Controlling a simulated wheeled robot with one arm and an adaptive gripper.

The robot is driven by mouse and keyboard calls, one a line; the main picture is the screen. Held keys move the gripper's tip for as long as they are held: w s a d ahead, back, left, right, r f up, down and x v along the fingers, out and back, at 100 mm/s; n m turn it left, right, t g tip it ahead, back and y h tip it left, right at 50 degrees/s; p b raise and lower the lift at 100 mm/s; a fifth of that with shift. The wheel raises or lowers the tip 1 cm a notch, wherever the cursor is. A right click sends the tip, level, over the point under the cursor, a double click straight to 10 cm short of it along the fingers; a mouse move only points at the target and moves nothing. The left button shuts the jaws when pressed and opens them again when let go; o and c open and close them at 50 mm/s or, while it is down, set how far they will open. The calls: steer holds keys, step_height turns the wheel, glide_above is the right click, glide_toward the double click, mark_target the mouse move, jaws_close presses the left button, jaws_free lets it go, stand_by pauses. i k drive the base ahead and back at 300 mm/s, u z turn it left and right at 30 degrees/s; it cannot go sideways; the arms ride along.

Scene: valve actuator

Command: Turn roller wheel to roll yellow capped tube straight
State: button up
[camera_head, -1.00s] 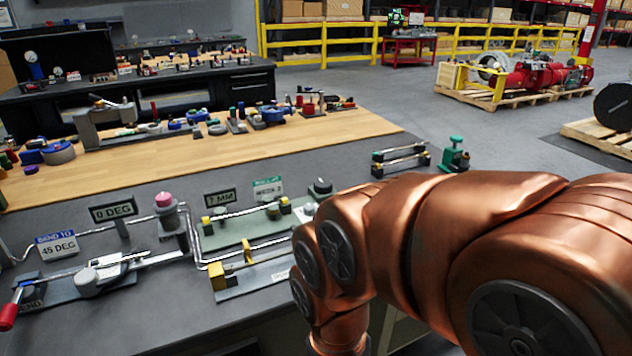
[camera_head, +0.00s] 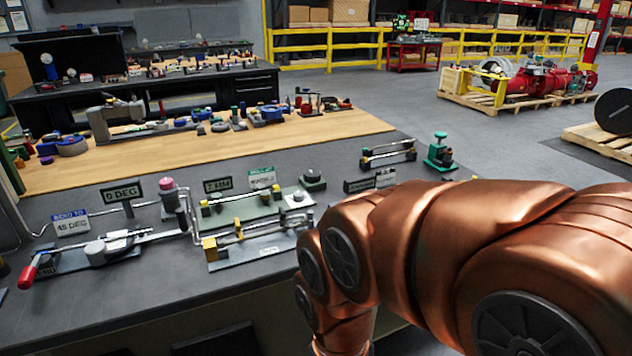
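A slim tube (camera_head: 237,200) with yellow pieces near its ends lies along a pale green plate on the dark bench (camera_head: 130,290). A sign that seems to read 7 MM (camera_head: 217,185) and a green-topped sign (camera_head: 262,180) stand behind it. A dark round knob (camera_head: 313,178) is at the right of this plate and may be the roller wheel; I cannot tell. In front is a second fixture with a yellow block (camera_head: 210,248) and metal bars. My copper arm fills the lower right. My gripper is out of view below the arm.
A bending fixture with a red-handled lever (camera_head: 28,272) is at the left, beside a 0 DEG sign (camera_head: 123,191) and a BEND TO 45 DEG sign (camera_head: 71,224). A green-knobbed device (camera_head: 440,152) stands at the bench's far right. The arm passes close to the bench's front right.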

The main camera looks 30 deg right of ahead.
mark_target(310, 176)
steer(key=k, duration=0.85)
steer(key=z, duration=0.8)
steer(key=i, duration=0.75)
steer(key=z, duration=0.55)
steer(key=i, duration=0.7)
steer(key=u, duration=0.8)
steer(key=i, duration=0.65)
steer(key=u, duration=0.75)
